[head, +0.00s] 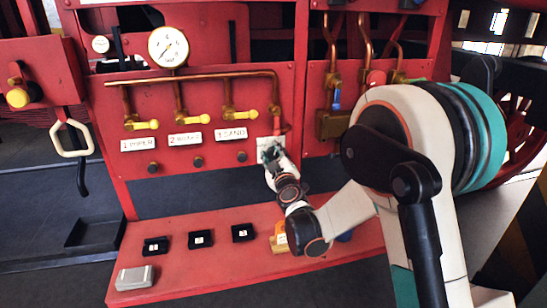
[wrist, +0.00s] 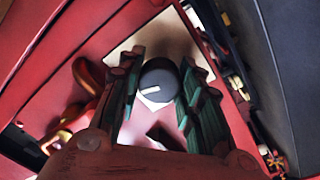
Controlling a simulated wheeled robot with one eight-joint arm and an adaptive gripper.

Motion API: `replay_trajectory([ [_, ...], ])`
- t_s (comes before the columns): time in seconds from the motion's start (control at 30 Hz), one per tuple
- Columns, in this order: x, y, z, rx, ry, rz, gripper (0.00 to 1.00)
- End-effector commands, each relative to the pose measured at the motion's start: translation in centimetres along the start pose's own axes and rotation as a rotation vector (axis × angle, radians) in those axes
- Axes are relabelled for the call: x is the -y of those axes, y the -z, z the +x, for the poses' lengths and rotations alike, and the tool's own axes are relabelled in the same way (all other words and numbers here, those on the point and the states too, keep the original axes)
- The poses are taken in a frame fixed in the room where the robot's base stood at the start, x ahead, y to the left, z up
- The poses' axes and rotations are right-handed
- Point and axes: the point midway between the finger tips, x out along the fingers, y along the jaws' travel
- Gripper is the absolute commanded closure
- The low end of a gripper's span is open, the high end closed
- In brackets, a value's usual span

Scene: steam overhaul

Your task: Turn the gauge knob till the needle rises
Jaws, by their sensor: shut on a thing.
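The gauge knob (wrist: 157,82) is round and dark with a pale pointer line, and it sits on a pale plate in the wrist view. My gripper (wrist: 158,88) is around it, with a green ribbed finger on each side, shut on the knob. In the head view my gripper (head: 270,155) reaches the pale plate (head: 268,142) at the right end of the red panel, and it hides the knob there. The round white gauge (head: 168,47) stands on top of the panel. Its thin needle is too small to read surely.
Several yellow-handled valves (head: 185,120) and labels marked 1, 2 and 3 line the panel left of my gripper. Copper pipe (head: 200,74) runs above. Small black boxes (head: 200,239) and a grey box (head: 134,278) rest on the red shelf (head: 190,270) below.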

Motion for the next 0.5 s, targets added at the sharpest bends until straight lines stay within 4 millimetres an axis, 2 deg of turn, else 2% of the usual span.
replay_trajectory([
  [0.5, 0.02, -0.04, 0.0, -0.015, 0.001, -0.446, 0.91],
])
